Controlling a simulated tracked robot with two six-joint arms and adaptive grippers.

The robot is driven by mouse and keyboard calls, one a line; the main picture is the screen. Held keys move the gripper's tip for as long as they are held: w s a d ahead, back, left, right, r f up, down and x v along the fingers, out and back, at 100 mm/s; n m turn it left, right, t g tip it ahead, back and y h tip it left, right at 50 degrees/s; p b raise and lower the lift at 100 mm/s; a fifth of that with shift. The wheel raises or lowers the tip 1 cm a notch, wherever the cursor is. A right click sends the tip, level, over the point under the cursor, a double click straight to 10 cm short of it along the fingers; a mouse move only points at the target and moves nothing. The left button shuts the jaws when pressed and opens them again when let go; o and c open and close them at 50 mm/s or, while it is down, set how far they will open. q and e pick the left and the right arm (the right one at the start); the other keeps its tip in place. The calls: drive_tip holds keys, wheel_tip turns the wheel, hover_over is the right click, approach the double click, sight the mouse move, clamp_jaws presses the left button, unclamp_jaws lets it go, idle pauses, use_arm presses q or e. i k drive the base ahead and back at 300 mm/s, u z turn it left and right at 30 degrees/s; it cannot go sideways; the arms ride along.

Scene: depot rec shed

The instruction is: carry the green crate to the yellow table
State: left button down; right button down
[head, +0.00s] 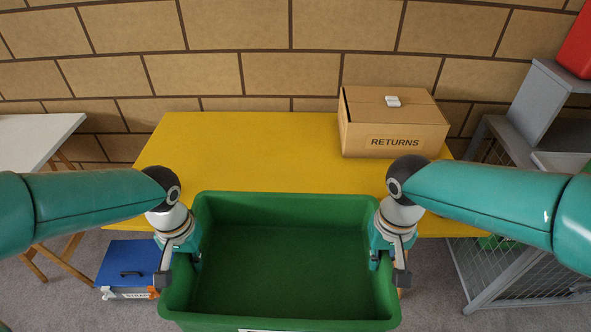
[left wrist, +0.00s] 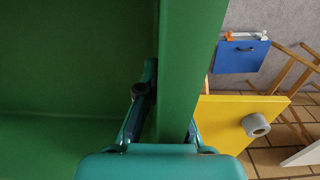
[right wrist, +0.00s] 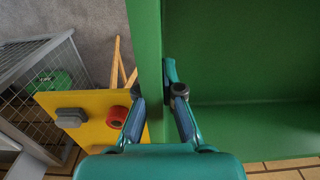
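The green crate (head: 280,225) is upright in front of me, and its floor looks bare. Its far rim covers part of the front of the yellow table (head: 250,150); I cannot tell the height between them. My left gripper (head: 179,268) is shut on the crate's left wall, one finger inside and one outside, as the left wrist view also shows (left wrist: 170,105). My right gripper (head: 388,270) is shut on the right wall in the same way, seen too in the right wrist view (right wrist: 157,92). The crate hides the table's front middle.
A RETURNS carton (head: 393,125) stands at the table's back right. A grey roll (left wrist: 255,125) and a red roll (right wrist: 117,117) are on the table. A blue box (head: 128,265) is on the floor left; a wire cage (head: 500,270) stands right. The table's middle is clear.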

sight(279, 175)
drive_tip(key=k, duration=0.3)
drive_tip(key=u, duration=0.35)
drive_tip(key=i, duration=1.65)
drive_tip(key=z, duration=0.3)
